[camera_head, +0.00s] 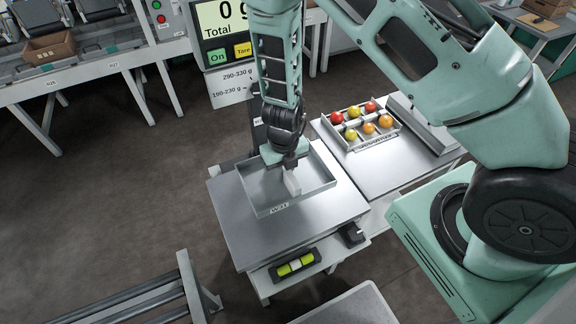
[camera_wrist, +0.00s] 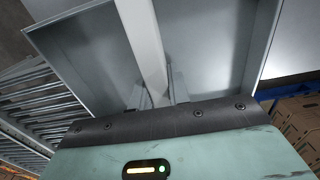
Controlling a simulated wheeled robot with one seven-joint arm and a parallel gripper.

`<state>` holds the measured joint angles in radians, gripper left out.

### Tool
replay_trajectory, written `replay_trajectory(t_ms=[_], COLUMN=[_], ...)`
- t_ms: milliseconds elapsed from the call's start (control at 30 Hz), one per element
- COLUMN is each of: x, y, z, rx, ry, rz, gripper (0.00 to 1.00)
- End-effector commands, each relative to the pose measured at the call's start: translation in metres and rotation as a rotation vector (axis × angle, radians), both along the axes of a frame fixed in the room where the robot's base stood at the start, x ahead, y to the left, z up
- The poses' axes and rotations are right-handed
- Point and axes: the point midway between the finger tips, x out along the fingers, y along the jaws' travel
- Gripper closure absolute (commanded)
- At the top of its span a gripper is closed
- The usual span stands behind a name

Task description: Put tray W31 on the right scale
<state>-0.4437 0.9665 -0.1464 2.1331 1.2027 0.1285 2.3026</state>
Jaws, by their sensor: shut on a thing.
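Tray W31 (camera_head: 305,199) is an empty grey metal tray with a label on its front wall. My gripper (camera_head: 290,170) is shut on the light upright bar in the tray's middle. In the wrist view the fingers (camera_wrist: 158,92) close around this bar, and the bare tray floor (camera_wrist: 212,55) shows on both sides. The tray is over the steel plate of a scale (camera_head: 238,232); I cannot tell whether it touches the plate. The scale's display (camera_head: 226,28) shows a 0 and g above Total, partly covered by my arm.
A divided tray of red, yellow and orange tomatoes (camera_head: 361,127) sits on a steel surface (camera_head: 352,170) to the right. A spirit level (camera_head: 295,264) is at the scale's front. A roller conveyor (camera_head: 150,303) is at lower left, and a bench (camera_head: 95,68) at upper left.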

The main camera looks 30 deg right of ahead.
Motion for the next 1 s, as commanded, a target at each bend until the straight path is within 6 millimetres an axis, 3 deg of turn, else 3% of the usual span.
replay_trajectory(t_ms=[800, 1000], x=[0.000, 0.000], y=[0.000, 0.000], z=[-0.070, -0.079], rx=[0.000, 0.000], ry=[0.000, 0.000], rz=[0.000, 0.001], gripper=[1.00, 1.00])
